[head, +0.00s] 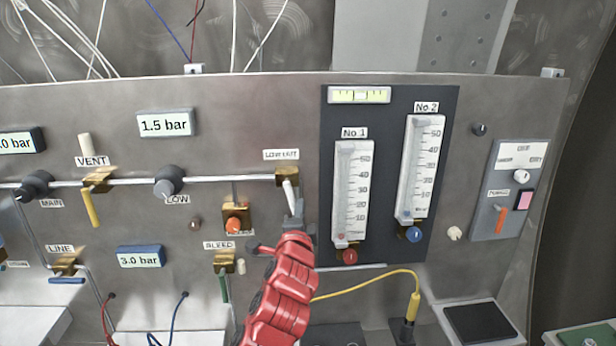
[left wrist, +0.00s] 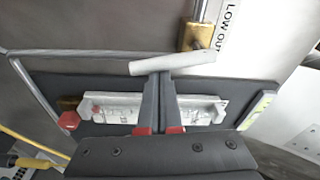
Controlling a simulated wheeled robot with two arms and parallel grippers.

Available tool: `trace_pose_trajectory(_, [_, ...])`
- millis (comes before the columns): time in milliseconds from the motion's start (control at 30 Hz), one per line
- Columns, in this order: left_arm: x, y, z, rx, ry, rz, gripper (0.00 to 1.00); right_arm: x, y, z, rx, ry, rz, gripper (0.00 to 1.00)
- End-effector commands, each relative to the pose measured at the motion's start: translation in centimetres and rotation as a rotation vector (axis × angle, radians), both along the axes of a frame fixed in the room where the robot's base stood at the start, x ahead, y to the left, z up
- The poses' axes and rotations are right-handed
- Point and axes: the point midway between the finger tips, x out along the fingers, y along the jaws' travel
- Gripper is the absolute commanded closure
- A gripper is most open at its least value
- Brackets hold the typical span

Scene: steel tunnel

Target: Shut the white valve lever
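The white valve lever (head: 291,196) hangs down, slightly tilted, from the brass valve (head: 287,177) under the "LOW OUT" label (head: 282,155). In the left wrist view the lever (left wrist: 172,63) lies across the picture just past my fingertips, below the brass valve body (left wrist: 196,36). My left gripper (head: 298,212) is at the lever's lower end. In the wrist view its two dark fingers (left wrist: 160,76) are together, their tips at the lever's edge; whether they touch it I cannot tell. My right gripper is not in view.
Right of the lever is a dark board (head: 385,235) with two gauges, No.1 (head: 352,190) and No.2 (head: 420,165). An orange-knobbed valve (head: 236,222) and the green-handled BLEED valve (head: 223,265) are to the left. A yellow cable (head: 380,272) runs low at right.

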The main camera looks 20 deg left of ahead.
Motion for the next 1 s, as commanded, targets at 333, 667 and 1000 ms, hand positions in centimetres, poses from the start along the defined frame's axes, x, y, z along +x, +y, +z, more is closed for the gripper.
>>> trace_pose_trajectory(333, [-0.3,0.8,-0.3,0.157,0.057,0.002,1.0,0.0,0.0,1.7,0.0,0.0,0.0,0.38])
trace_pose_trajectory(667, [-0.3,0.9,-0.5,0.19,0.069,0.002,1.0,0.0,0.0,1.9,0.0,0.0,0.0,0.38])
trace_pose_trajectory(1000, [-0.3,0.9,-0.5,0.189,0.069,0.002,1.0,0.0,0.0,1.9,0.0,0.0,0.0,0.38])
